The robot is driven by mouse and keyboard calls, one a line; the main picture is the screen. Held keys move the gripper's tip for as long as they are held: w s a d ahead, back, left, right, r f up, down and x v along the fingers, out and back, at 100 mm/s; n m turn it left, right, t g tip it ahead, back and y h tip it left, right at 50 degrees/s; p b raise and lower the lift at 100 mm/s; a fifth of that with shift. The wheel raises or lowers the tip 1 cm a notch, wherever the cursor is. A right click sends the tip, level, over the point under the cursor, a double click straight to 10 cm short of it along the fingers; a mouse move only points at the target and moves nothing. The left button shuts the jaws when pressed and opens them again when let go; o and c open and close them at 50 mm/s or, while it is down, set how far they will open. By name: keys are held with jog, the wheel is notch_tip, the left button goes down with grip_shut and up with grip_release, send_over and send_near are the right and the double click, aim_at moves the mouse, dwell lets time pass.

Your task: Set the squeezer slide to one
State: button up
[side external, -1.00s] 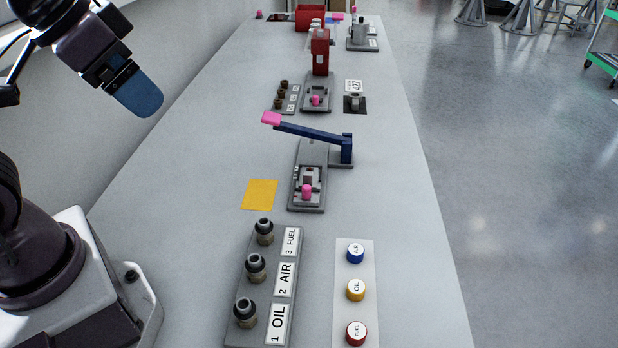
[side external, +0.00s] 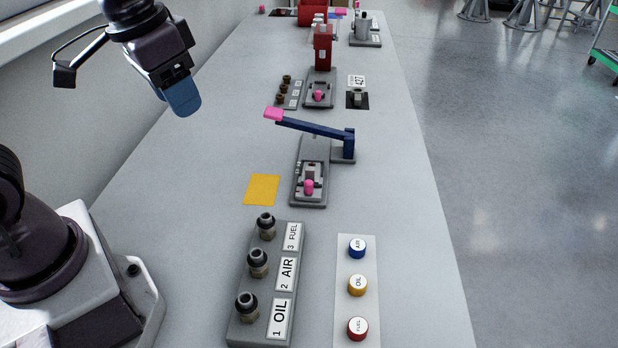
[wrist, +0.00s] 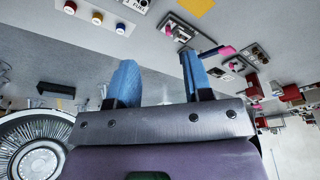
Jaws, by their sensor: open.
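The squeezer, with a dark blue lever (side external: 315,129) and pink lever tip (side external: 273,113), stands mid-bench on a grey base (side external: 309,200). Its slide, with a pink knob (side external: 309,186), sits toward the near end of the base's track; the markings there are too small to read. In the wrist view the pink slide knob (wrist: 168,30) and pink lever tip (wrist: 227,50) show above my fingers. My gripper (side external: 182,102) is in the air left of the squeezer, well apart from it. In the wrist view its blue fingers (wrist: 158,72) are spread with nothing between them.
A yellow square (side external: 262,189) lies left of the squeezer. Nearer are a fitting block (side external: 267,305) labelled OIL, AIR, FUEL and a plate (side external: 357,310) with coloured caps. A red press (side external: 322,48) stands farther back.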

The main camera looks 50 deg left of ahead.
jog(key=w+f+n+g, duration=0.2)
jog(key=w+f, duration=0.5)
jog(key=w, duration=0.3)
jog(key=n, duration=0.4)
send_near(308, 181)
jog(key=shift+g, duration=0.4)
jog(key=f, duration=0.9)
jog(key=shift+w+d+f, duration=0.1)
jog(key=shift+w+f, duration=0.15)
jog(key=shift+w, duration=0.1)
jog(key=shift+c, duration=0.4)
grip_shut()
